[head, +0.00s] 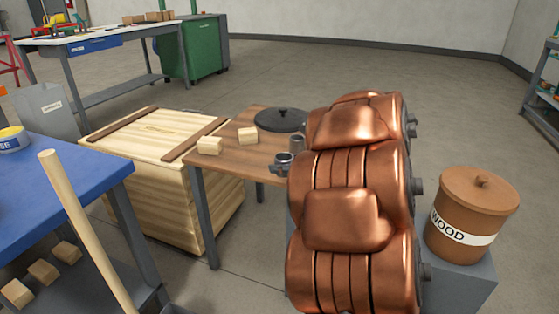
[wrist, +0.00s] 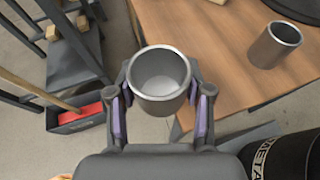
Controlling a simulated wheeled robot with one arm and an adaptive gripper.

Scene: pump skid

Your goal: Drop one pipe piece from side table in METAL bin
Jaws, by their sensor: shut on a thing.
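My gripper (wrist: 160,92) is shut on a grey metal pipe piece (wrist: 160,103), with one finger on each side of it. The open end of the held piece faces the wrist camera, and it hangs by the edge of the wooden side table (wrist: 215,50). Another grey pipe piece (wrist: 275,45) stands on that table, apart from my gripper. The METAL bin (wrist: 285,160) is black with a pale label, at the lower right of the wrist view. Only part of it shows. In the head view my copper arm hides it and most of my gripper.
A black lid with a knob (head: 280,119) and two wood blocks (head: 209,145) lie on the side table (head: 235,165). A brown WOOD bin (head: 470,215) with its lid on stands at the right. A wooden crate (head: 165,140) and a blue workbench (head: 60,180) stand at the left.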

